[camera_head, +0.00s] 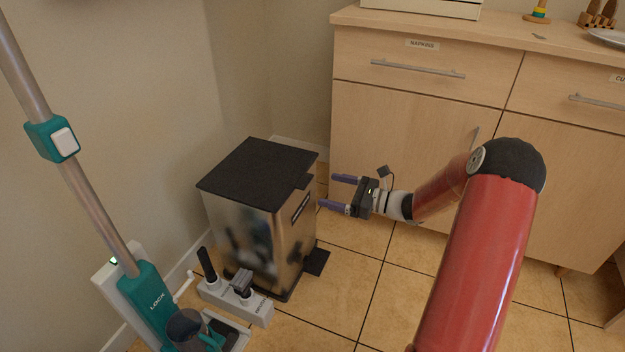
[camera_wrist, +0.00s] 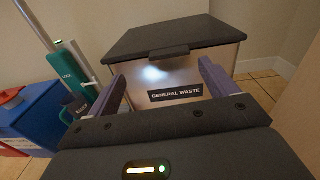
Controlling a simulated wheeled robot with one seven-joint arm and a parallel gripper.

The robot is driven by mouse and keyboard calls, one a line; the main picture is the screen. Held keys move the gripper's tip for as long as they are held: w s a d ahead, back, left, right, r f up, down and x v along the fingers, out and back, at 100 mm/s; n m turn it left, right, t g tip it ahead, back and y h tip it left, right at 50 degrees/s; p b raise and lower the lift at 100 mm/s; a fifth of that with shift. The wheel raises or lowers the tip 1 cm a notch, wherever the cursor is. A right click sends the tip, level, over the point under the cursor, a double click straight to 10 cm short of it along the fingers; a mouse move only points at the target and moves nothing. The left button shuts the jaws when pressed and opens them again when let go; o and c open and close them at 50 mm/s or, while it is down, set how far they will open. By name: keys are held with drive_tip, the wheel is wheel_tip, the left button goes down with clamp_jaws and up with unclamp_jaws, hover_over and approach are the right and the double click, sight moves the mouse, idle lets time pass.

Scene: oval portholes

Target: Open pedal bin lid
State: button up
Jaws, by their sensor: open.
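The pedal bin (camera_head: 250,232) is a silver box with a flat black lid (camera_head: 257,166), standing on the tiled floor by the wall. The lid is closed. A black pedal (camera_head: 317,262) sticks out low at its front. In the wrist view the lid (camera_wrist: 178,36) has a small front tab (camera_wrist: 169,53) above a "GENERAL WASTE" label (camera_wrist: 176,93). My gripper (camera_head: 333,191) is open and empty, in front of the bin's label side, a little below lid height. Its two purple fingers (camera_wrist: 163,86) point at the bin front; whether they touch it is unclear.
A wooden cabinet (camera_head: 415,140) with drawers stands behind and right of my arm. A teal stick vacuum (camera_head: 150,297) and its attachment holder (camera_head: 237,300) stand left of the bin. A blue box (camera_wrist: 30,118) shows at left in the wrist view. Floor right of the pedal is clear.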

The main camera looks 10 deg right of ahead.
sight(310, 181)
drive_tip(key=shift+m+t, duration=0.4)
drive_tip(key=x, duration=0.5)
drive_tip(key=w+x, duration=0.1)
drive_tip(key=x, duration=0.1)
drive_tip(key=shift+w+d+f+b, duration=0.15)
drive_tip(key=shift+f+b, duration=0.1)
drive_tip(key=shift+b, duration=0.15)
drive_tip(key=shift+c, duration=0.2)
